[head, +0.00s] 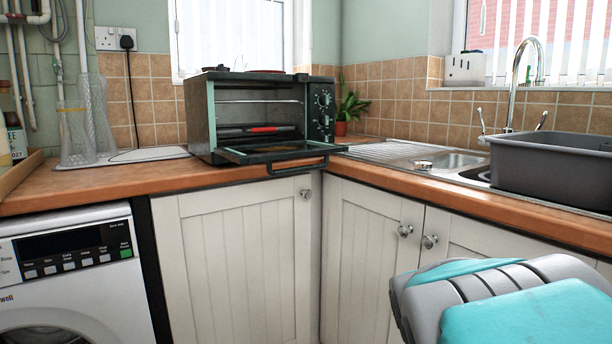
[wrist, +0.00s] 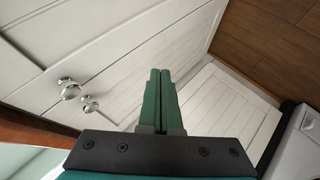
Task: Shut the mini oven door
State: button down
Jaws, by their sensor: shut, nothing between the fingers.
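The mini oven (head: 262,118) stands on the wooden counter in the corner in the head view. Its door (head: 280,153) is folded down, open, roughly level, with the handle (head: 297,167) at its front edge over the counter's edge. A red item shows inside the oven. My gripper (wrist: 160,75) shows in the wrist view with its two green fingers together, empty. It points toward the white cupboard fronts and the floor, away from the oven. The oven is not in the wrist view. In the head view my arm is at the lower right, and the fingers are not visible there.
A grey basin (head: 553,168) and a tap (head: 522,80) are at the sink on the right. Glass vases (head: 85,125) stand left of the oven. Cupboard knobs (head: 405,231) stick out below the counter. A washing machine (head: 75,280) is at lower left.

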jog(key=w+r+n+t+b, duration=0.2)
jog(key=w+r+n+t, duration=0.35)
jog(key=w, duration=0.45)
jog(key=n+t+y+b, duration=0.65)
jog(key=n+y, duration=1.15)
jog(key=n, duration=1.1)
send_near(303, 171)
jog(key=shift+w+a+r+p, duration=0.15)
jog(key=shift+w+a+r, duration=0.45)
jog(key=shift+r, duration=0.65)
jog(key=shift+w+a+r+p, duration=0.15)
jog(key=shift+w+a+r, duration=0.5)
jog(key=shift+r, duration=0.6)
jog(key=shift+w+a+r+p, duration=0.15)
jog(key=shift+w+a+r, duration=0.25)
jog(key=shift+a+r, duration=0.6)
jog(key=shift+d+r, duration=0.2)
jog(key=shift+d, duration=0.05)
